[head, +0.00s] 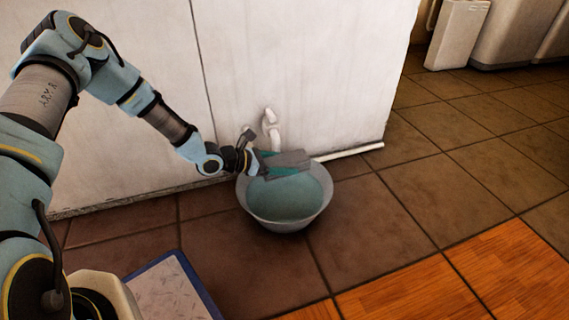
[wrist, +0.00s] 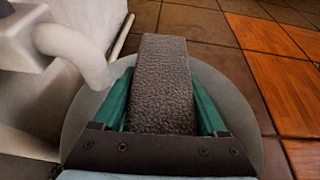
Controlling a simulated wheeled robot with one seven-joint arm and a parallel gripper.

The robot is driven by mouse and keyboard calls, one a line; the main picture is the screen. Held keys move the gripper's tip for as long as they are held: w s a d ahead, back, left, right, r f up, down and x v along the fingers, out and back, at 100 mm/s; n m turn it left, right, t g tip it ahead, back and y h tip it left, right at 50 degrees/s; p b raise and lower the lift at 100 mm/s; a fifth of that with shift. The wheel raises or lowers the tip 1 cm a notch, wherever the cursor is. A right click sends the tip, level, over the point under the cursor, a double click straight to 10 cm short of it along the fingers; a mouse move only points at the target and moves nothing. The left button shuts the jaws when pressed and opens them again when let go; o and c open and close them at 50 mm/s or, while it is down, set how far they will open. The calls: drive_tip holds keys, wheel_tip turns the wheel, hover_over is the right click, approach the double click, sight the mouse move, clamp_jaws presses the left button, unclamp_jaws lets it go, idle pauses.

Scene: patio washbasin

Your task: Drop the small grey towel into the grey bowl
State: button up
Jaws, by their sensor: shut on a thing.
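The small grey towel (wrist: 161,85) is a textured, folded strip held between the green fingers of my gripper (wrist: 162,100) in the wrist view. In the head view the towel (head: 288,160) is over the upper rim area of the grey bowl (head: 285,222), with my gripper (head: 268,163) reaching in from the left. The bowl stands on the floor and its inside looks bluish-green. The wrist view shows the bowl's pale rim (wrist: 232,90) around and below the towel. I cannot tell whether the towel touches the bowl.
A white drain pipe (head: 271,130) comes out of the white wall (head: 300,70) right behind the bowl. A thin white pipe (head: 350,152) lies along the wall base to the right. A blue-edged mat (head: 165,290) lies at the front left. The tiled floor right of the bowl is clear.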

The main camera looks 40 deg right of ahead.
drive_tip(key=o, duration=1.3)
drive_tip(key=shift+r, duration=0.1)
drive_tip(key=p+v, duration=0.4)
drive_tip(key=v, duration=0.5)
drive_tip(key=shift+w+a+r+p, duration=0.1)
drive_tip(key=shift+a+p, duration=0.2)
drive_tip(key=shift+p, duration=0.1)
drive_tip(key=shift+w+a+r, duration=0.1)
drive_tip(key=shift+w+a, duration=0.05)
drive_tip(key=shift+a, duration=0.4)
